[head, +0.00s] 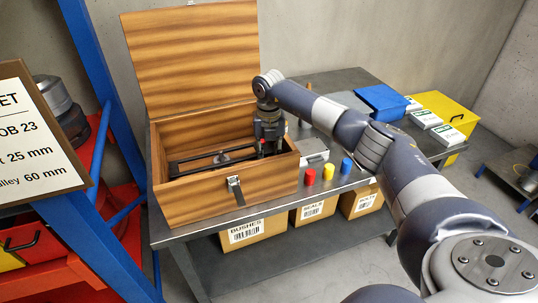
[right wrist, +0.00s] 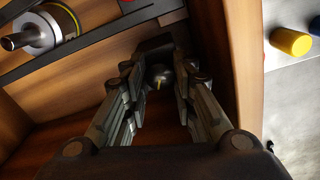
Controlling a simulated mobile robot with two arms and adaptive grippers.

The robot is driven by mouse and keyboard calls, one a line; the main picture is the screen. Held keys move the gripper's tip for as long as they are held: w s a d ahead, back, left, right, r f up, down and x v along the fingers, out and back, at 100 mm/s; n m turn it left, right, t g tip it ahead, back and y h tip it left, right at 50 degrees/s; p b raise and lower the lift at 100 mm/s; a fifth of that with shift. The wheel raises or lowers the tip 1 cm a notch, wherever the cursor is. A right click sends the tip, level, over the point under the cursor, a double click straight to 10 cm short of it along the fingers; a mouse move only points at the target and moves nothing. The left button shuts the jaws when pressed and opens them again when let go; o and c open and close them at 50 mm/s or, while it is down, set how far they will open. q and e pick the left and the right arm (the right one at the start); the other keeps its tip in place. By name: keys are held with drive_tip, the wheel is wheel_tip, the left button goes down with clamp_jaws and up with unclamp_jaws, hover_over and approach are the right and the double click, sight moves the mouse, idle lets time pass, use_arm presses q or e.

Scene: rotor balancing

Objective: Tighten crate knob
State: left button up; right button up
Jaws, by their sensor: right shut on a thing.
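The wooden crate (head: 205,204) stands on the bench with its lid (head: 192,50) open. A dark bar (head: 200,156) crosses its inside, and it also shows in the right wrist view (right wrist: 95,37). A round dark knob (right wrist: 158,74) with a yellow mark is at the bar's end, by the crate's right wall. My right gripper (head: 266,146) reaches down into the crate's right end. In the right wrist view its fingers (right wrist: 158,92) stand on both sides of the knob, shut on it. In the head view the knob is hidden by the gripper. My left gripper is not in view.
A metal rotor part (right wrist: 45,30) lies in the crate beside the bar. A blue box (head: 382,102) is farther back. A blue post (head: 90,60) rises at left.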

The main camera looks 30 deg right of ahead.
drive_tip(key=m+p, duration=0.1)
drive_tip(key=m, duration=0.5)
drive_tip(key=shift+r+m+p, duration=0.1)
drive_tip(key=shift+m+p, duration=0.2)
drive_tip(key=shift+p, duration=0.05)
drive_tip(key=m+p, duration=0.1)
drive_tip(key=m, duration=0.5)
drive_tip(key=shift+p, duration=0.4)
drive_tip(key=o, duration=1.1)
drive_tip(key=shift+d, duration=0.1)
wheel_tip(320, 180, up, 12)
drive_tip(key=shift+f, duration=0.1)
drive_tip(key=shift+f, duration=0.1)
